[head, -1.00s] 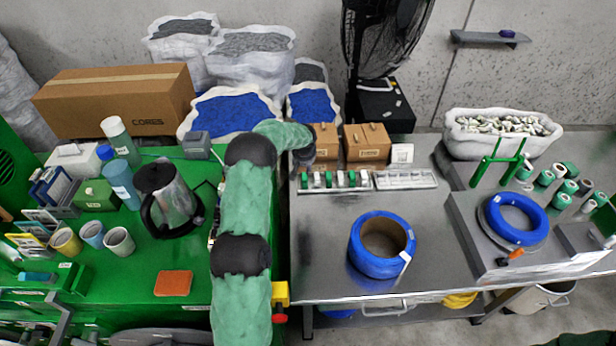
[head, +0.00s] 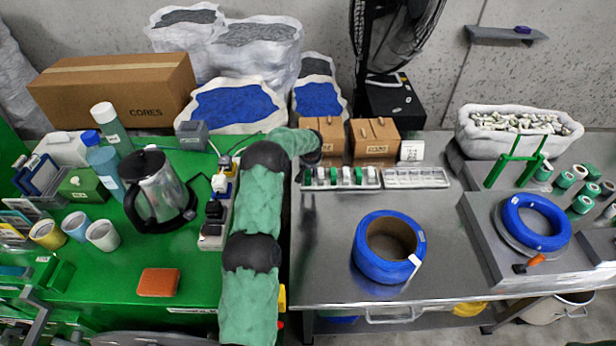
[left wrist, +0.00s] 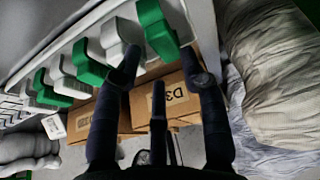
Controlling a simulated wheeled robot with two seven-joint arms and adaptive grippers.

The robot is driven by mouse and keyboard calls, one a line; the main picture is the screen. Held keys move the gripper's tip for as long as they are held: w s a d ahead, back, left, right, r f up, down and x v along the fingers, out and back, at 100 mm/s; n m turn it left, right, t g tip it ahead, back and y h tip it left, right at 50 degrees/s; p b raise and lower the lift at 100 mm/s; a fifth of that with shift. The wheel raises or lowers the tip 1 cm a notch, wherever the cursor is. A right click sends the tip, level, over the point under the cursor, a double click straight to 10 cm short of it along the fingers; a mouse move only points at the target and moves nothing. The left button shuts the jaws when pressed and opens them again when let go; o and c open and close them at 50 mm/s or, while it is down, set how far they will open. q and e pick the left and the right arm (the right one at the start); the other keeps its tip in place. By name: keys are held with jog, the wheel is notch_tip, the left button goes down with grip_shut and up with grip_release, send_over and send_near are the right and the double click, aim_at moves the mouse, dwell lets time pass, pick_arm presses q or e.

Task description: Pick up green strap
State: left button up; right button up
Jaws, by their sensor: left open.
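Green straps and white ones stand in a row in a rack (head: 340,187) at the back of the steel table. My left gripper (head: 311,158) is at the rack's back left end in the head view. In the left wrist view its fingers (left wrist: 160,58) are apart with nothing held between them. Contact with the strap cannot be told. My right gripper is out of view.
Cardboard boxes (head: 373,142) stand just behind the rack. A second tray (head: 415,178) sits to its right. A blue cable coil (head: 388,248) lies in front on the steel table. A kettle (head: 158,190) stands on the green table to the left.

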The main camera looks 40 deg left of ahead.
aim_at(309, 173)
pick_arm(q)
jog(key=shift+b+x, duration=0.9)
jog(key=shift+x, duration=2)
jog(key=shift+s+f, duration=0.1)
jog(key=shift+s, duration=0.15)
jog(key=shift+c, duration=0.3)
jog(key=c, duration=0.4)
